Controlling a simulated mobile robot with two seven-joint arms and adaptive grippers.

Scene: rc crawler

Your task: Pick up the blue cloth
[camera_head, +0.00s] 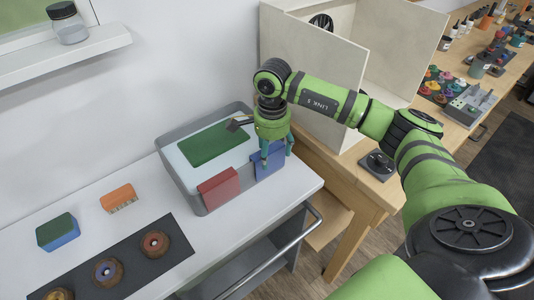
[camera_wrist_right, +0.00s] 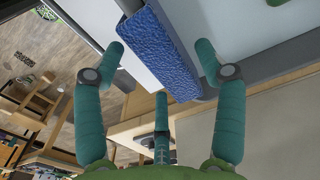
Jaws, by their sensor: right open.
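The blue cloth (camera_head: 268,165) hangs folded over the front rim of a grey basin (camera_head: 187,193), near its right corner. It also shows in the right wrist view (camera_wrist_right: 158,48), textured and draped over the rim. My right gripper (camera_head: 277,156) points down at the cloth from above. Its fingers are open, and in the right wrist view they lie on either side of the cloth, with a third finger near its lower end. I cannot tell whether any finger touches the cloth. My left gripper is out of view.
A red cloth (camera_head: 218,187) hangs on the same rim, left of the blue one. A green piece (camera_head: 214,144) lies in the basin. An orange brush (camera_head: 118,197) and a green-blue sponge (camera_head: 58,232) lie to the left. A beige panelled booth (camera_head: 315,65) stands close behind my right arm.

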